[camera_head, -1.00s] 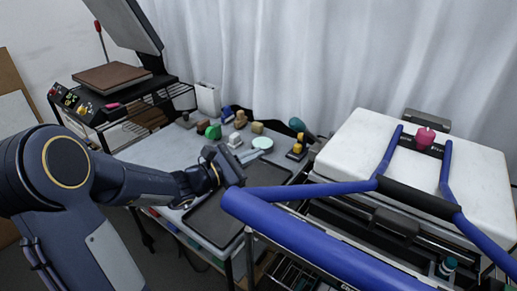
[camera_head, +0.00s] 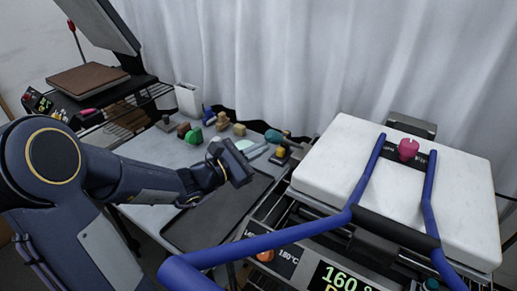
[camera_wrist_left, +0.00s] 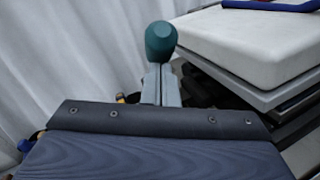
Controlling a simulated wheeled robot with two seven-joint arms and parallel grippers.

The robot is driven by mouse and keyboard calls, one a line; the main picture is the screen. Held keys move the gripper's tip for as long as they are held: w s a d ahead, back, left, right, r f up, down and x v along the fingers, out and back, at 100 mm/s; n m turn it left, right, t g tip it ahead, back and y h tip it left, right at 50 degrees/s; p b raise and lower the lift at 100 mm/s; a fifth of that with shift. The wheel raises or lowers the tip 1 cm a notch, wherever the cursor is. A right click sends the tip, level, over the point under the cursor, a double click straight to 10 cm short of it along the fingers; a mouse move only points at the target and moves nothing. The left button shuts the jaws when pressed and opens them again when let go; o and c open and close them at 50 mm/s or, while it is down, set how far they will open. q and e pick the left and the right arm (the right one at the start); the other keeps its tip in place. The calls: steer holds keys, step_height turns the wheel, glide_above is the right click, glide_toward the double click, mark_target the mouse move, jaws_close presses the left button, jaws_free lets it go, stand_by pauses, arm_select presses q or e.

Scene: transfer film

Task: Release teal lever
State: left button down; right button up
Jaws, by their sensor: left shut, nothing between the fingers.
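A teal knob (camera_head: 273,136) on a dark rod, apparently the teal lever, stands at the back left of the heat press. In the left wrist view the teal knob (camera_wrist_left: 161,41) appears straight ahead, just above the fingertips. My left gripper (camera_head: 258,151) reaches over the table from the left, close to the press's left side. In the wrist view its two grey fingers (camera_wrist_left: 160,70) are together with nothing between them. I cannot tell whether they touch the knob. A second teal knob (camera_head: 431,284) shows low at the right. My right gripper is not in view.
The heat press has a white padded top (camera_head: 340,160) and a blue tube handle (camera_head: 362,190) with a black grip. Its display (camera_head: 335,281) reads 160. A dark tray (camera_head: 205,222) lies below my gripper. Several small colored objects line the table's back edge; a white curtain hangs behind.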

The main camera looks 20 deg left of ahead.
arm_select(q)
steer(key=w+d+r+p, duration=0.1)
steer(key=w+r+p, duration=0.3)
steer(key=w+r, duration=0.3)
steer(key=w+d+r+g+p, duration=0.1)
steer(key=w+r+p, duration=0.4)
steer(key=w, duration=0.8)
step_height(320, 180, up, 2)
steer(key=shift+w+d+r, duration=0.1)
steer(key=shift+w+d, duration=0.15)
steer(key=shift+d, duration=0.1)
